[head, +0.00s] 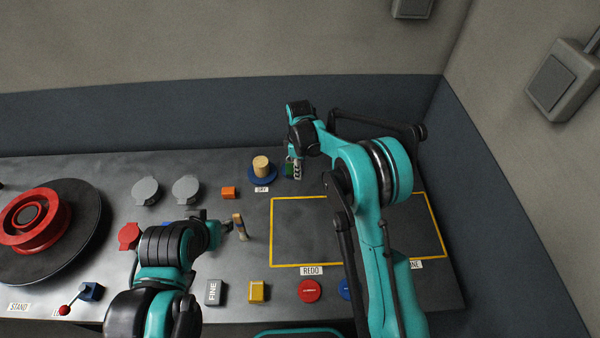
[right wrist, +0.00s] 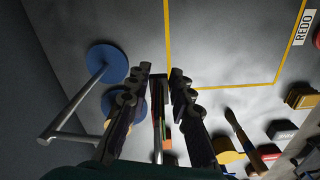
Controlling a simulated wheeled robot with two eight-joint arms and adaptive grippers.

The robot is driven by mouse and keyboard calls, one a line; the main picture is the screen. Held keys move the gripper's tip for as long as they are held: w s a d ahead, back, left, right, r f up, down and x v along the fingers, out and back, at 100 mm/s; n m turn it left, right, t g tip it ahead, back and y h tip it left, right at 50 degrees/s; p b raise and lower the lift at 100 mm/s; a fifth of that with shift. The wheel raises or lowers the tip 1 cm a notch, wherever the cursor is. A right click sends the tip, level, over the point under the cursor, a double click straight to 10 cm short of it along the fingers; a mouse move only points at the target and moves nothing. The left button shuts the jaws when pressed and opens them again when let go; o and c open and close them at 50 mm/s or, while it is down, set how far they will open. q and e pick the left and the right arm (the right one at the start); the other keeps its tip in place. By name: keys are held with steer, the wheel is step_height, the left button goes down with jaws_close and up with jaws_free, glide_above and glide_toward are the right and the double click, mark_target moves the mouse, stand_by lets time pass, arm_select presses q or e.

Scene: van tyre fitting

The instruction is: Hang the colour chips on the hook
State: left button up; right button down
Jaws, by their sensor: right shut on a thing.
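The colour chips (head: 290,170) are a small thin stack with green showing, held in my right gripper (head: 296,160) above the back of the bench. In the right wrist view the chips (right wrist: 158,118) are seen edge-on between the two dark fingers, with green and orange strips. The hook stand (right wrist: 107,63) has a round blue base and a bent metal rod running to the lower left of that view, left of the fingers and apart from the chips. In the head view the stand is mostly hidden by my right gripper. My left gripper (head: 223,228) is beside a brush; its jaws are unclear.
A wooden cylinder (head: 261,163) stands on a blue disc at the "DRY" label. An orange block (head: 230,193) and the brush (head: 240,227) are to the left. A yellow outline (head: 272,235) marks mostly clear bench. A red wheel (head: 32,214) lies far left.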

steer(key=w+f, duration=0.1)
steer(key=w, duration=0.6)
steer(key=shift+w+f, duration=0.2)
steer(key=shift+w, duration=0.05)
stand_by(0.5)
stand_by(0.6)
steer(key=c, duration=1.3)
jaws_free()
